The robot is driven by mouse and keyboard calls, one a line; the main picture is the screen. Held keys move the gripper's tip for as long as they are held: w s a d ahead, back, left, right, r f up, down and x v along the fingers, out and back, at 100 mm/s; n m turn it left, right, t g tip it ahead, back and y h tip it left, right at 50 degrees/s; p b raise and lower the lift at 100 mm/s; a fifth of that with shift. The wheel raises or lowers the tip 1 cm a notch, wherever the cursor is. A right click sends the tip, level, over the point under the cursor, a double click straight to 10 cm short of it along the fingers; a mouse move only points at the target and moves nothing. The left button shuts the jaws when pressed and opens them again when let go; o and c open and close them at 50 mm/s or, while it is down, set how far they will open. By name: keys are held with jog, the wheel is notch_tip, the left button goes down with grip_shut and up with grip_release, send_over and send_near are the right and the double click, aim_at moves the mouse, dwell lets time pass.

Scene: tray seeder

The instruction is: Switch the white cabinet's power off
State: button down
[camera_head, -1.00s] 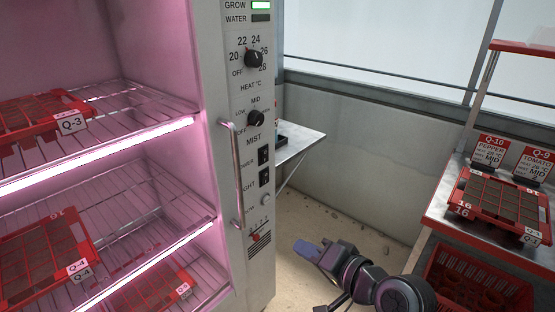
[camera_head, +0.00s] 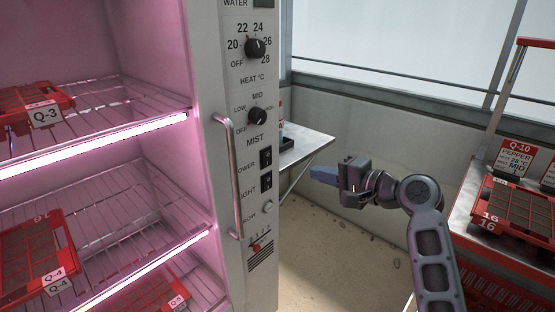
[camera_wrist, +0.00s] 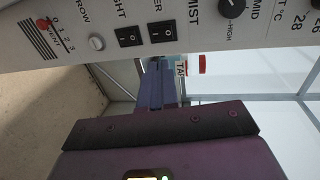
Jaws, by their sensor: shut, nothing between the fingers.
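The white cabinet (camera_head: 209,75) stands at the left with its control panel facing me. The black power switch (camera_head: 266,158) is on the panel below the MIST knob, and the light switch (camera_head: 267,184) is just under it. In the wrist view the power switch (camera_wrist: 163,31) and the light switch (camera_wrist: 128,36) lie side by side near the top, with I and O marks. My gripper (camera_head: 314,174) is shut and empty, its blue fingers pointing left at the panel. It is to the right of the switches, apart from them. In the wrist view its fingers (camera_wrist: 155,75) reach up below the power switch.
A vertical handle (camera_head: 233,180) sticks out on the panel's left. The heat knob (camera_head: 255,47), mist knob (camera_head: 257,116), grow button (camera_head: 266,207) and red vent slider (camera_head: 255,246) share the panel. A side table (camera_head: 310,146) stands behind; a red-edged bench is at right.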

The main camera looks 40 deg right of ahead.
aim_at(267, 156)
jog(key=w, duration=0.4)
jog(key=w+f, duration=0.1)
jog(key=w, duration=0.4)
jog(key=w+p, duration=0.1)
jog(key=w, duration=0.3)
jog(key=shift+w+a+f, duration=0.25)
jog(key=shift+w, duration=0.15)
jog(key=shift+r+p, duration=0.15)
jog(key=shift+p, duration=0.15)
jog(key=shift+w+r+g+p, duration=0.25)
jog(key=shift+g+p, duration=0.05)
jog(key=shift+p, duration=0.65)
jog(key=shift+f, duration=0.3)
